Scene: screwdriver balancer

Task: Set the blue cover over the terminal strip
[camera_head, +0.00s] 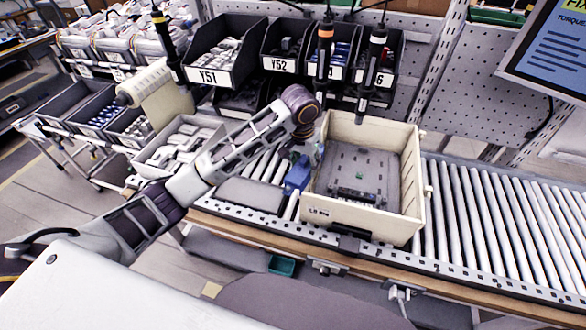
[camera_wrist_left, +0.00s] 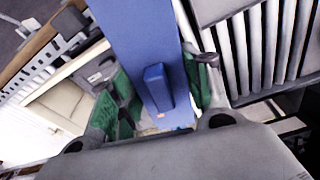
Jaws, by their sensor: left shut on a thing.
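My left gripper (camera_head: 305,158) is shut on the blue cover (camera_head: 297,176), above the rollers at the left wall of the cream enclosure (camera_head: 415,190). In the left wrist view the blue cover (camera_wrist_left: 140,35) runs between the green-padded fingers of the gripper (camera_wrist_left: 160,95). A dark strip-like part (camera_head: 354,196), possibly the terminal strip, lies on the grey plate (camera_head: 350,160) in the near part of the enclosure. Its details are too small to tell. My right gripper is in neither view.
The enclosure stands on a roller conveyor (camera_head: 490,215), with free rollers to its right. A grey flat piece (camera_head: 250,194) lies to its left. Screwdrivers (camera_head: 324,50) hang behind it, in front of dark bins (camera_head: 225,50). A white-filled tray (camera_head: 180,145) stands at left.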

